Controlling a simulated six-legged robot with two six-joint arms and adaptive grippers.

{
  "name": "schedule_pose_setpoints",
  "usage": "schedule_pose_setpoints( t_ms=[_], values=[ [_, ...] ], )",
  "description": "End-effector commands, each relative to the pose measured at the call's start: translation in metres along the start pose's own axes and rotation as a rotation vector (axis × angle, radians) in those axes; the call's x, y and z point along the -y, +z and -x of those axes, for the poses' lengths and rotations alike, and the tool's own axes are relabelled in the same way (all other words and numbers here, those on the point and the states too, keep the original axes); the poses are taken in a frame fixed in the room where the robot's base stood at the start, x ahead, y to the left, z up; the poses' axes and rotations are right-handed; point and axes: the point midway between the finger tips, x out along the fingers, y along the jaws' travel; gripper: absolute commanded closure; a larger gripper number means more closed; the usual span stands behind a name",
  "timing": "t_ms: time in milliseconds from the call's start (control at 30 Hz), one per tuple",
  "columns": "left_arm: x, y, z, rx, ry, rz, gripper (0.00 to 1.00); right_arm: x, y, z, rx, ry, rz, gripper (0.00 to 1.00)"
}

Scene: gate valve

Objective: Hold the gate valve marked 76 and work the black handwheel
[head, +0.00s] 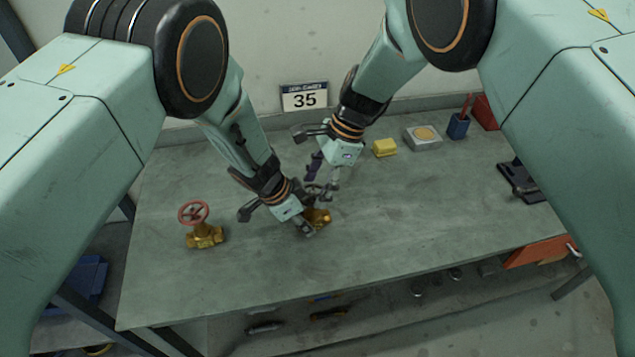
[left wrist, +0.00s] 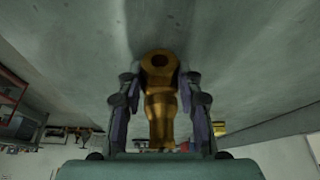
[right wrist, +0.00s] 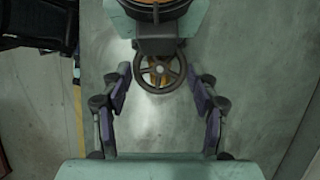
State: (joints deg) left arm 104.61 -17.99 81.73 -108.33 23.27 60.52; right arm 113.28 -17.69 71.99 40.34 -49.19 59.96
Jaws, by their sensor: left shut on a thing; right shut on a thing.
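A brass gate valve (head: 319,217) sits at the middle of the bench, largely hidden by my grippers in the head view. In the left wrist view its brass body (left wrist: 160,98) lies between the fingers of my left gripper (head: 306,220), which is shut on it. The black handwheel (right wrist: 160,73), round and spoked, is on top of the valve. My right gripper (head: 326,188) comes from above and is shut on the handwheel, with a finger at each side of the rim. No mark 76 is readable on the valve.
A second brass valve with a red handwheel (head: 194,213) stands to the left. A sign reading 35 (head: 304,97) is behind. A yellow block (head: 384,147), a grey box (head: 422,137) and a blue cup (head: 458,126) stand at the back right.

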Motion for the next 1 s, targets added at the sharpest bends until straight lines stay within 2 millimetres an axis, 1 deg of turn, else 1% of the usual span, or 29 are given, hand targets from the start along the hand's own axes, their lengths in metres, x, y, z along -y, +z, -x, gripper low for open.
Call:
schedule_pose_setpoints(
  t_ms=[267,500,533,800,1000],
  values=[
    [0.0002,-0.0006,0.0005,-0.001,0.000,0.000,1.00,-0.0011,0.0002,0.0002,0.000,-0.046,-0.108,0.71],
    [0.0002,-0.0007,0.0005,-0.001,0.000,-0.001,1.00,-0.0006,0.0002,0.0002,0.001,-0.050,-0.114,0.71],
    [0.0001,-0.0008,0.0005,-0.001,0.000,-0.001,1.00,-0.0006,0.0002,0.0002,0.001,-0.050,-0.114,0.38],
    [0.0003,-0.0007,0.0005,-0.001,0.000,-0.001,1.00,-0.0009,0.0002,0.0001,0.001,-0.048,-0.113,0.17],
    [0.0004,-0.0007,0.0005,-0.001,0.000,-0.001,1.00,-0.0011,0.0002,0.0000,0.001,-0.048,-0.113,0.17]
  ],
)
